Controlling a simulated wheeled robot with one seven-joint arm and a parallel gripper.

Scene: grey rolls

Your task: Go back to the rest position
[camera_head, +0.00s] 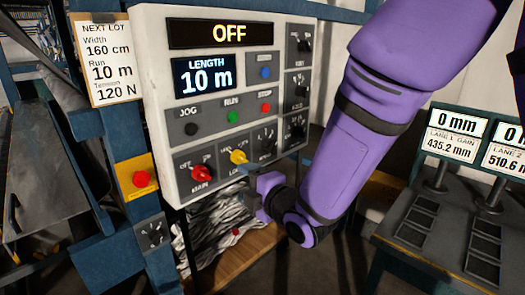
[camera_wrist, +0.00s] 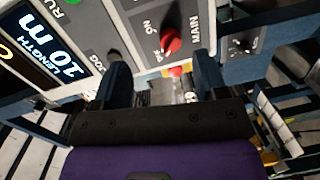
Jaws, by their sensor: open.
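My purple arm (camera_head: 345,160) reaches down from the upper right in the head view. My gripper (camera_head: 258,192) is at the lower edge of the white control panel (camera_head: 150,60), just below and right of the yellow knob (camera_head: 238,157). In the wrist view my gripper (camera_wrist: 161,64) shows two dark fingers spread apart with nothing held between them. The red main knob (camera_wrist: 171,42) appears beyond the gap, apart from the fingers as far as I can tell. The red main knob also shows in the head view (camera_head: 202,173). The panel's top display (camera_head: 229,33) reads OFF.
A yellow box with a red button (camera_head: 141,179) is on the blue frame left of the panel. Crumpled shiny material (camera_head: 215,232) lies below the panel. A grey table with gauge displays (camera_head: 452,147) stands at right, close to my arm.

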